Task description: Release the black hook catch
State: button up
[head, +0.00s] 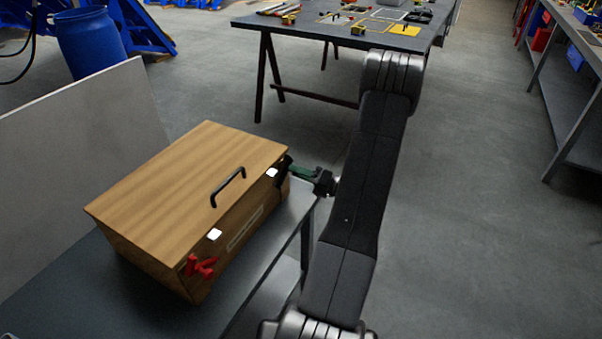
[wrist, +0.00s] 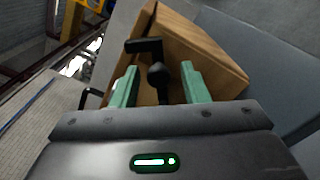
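A wooden box (head: 190,180) with a closed lid stands on a dark bench. The black hook catch (head: 283,168) is at the far right end of its front face, partly hidden by my gripper (head: 300,172). In the wrist view, the black hook catch (wrist: 157,74) shows a bent arm and a rounded knob against the wooden box (wrist: 195,45). My gripper (wrist: 160,82) has its two green fingers apart, one on each side of the knob, with visible gaps. I cannot tell how deep the knob sits between them.
A red catch (head: 199,266) is on the box's near front end. The bench (head: 110,285) carries the box beside a grey panel (head: 85,145). A tool table (head: 340,30) stands behind; open floor lies right.

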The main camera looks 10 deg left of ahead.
jog(key=b+v, duration=0.1)
jog(key=v, duration=1.3)
jog(key=shift+a, duration=0.1)
jog(key=x, duration=1.4)
jog(key=shift+p, duration=0.35)
